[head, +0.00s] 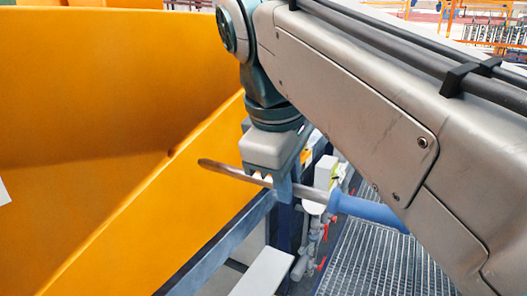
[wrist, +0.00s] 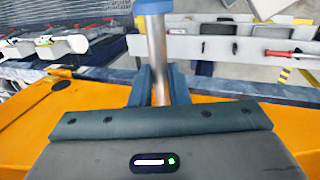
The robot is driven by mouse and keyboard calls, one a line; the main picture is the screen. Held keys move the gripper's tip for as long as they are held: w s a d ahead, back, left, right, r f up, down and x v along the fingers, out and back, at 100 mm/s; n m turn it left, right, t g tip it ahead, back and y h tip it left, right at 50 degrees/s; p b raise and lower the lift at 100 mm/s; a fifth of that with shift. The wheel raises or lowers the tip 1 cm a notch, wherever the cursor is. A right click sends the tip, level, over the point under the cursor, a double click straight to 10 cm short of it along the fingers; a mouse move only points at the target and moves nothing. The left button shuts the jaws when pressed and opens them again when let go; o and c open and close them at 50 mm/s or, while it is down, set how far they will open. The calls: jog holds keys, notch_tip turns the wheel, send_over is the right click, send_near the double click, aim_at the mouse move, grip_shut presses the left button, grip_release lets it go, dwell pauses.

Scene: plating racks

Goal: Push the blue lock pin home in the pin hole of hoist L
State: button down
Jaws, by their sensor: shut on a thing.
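The lock pin has a bare metal shaft (head: 222,170) and a blue handle (head: 368,210). My gripper (head: 281,186) is shut on the shaft, between the tip and the handle. The pin lies nearly level in the head view, with its rounded tip to the left, in front of an orange wall. In the wrist view the shaft (wrist: 157,55) runs up from between my fingers (wrist: 159,88) to the blue handle (wrist: 153,7). The tip is hidden there. I cannot make out the pin hole or tell which part is hoist L.
A large orange trough-like body (head: 120,215) fills the left of the head view, with a blue-grey rail (head: 220,245) along its edge. A metal grating floor (head: 365,262) lies to the right. In the wrist view a red-handled tool (wrist: 280,53) lies on a grey beam.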

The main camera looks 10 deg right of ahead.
jog(key=shift+s, duration=0.1)
dwell(0.3)
jog(key=shift+w+a+p, duration=0.55)
jog(key=shift+w+a, duration=0.35)
jog(key=shift+a, duration=0.25)
jog(key=shift+w+a+p, duration=0.5)
jog(key=shift+w+a, duration=0.4)
jog(key=shift+a, duration=0.2)
jog(key=shift+p, duration=0.3)
jog(key=w+a+p, duration=0.5)
jog(key=w+a, duration=0.1)
jog(key=a, duration=0.2)
jog(key=shift+w+a, duration=0.3)
jog(key=shift+w, duration=0.1)
dwell(3.9)
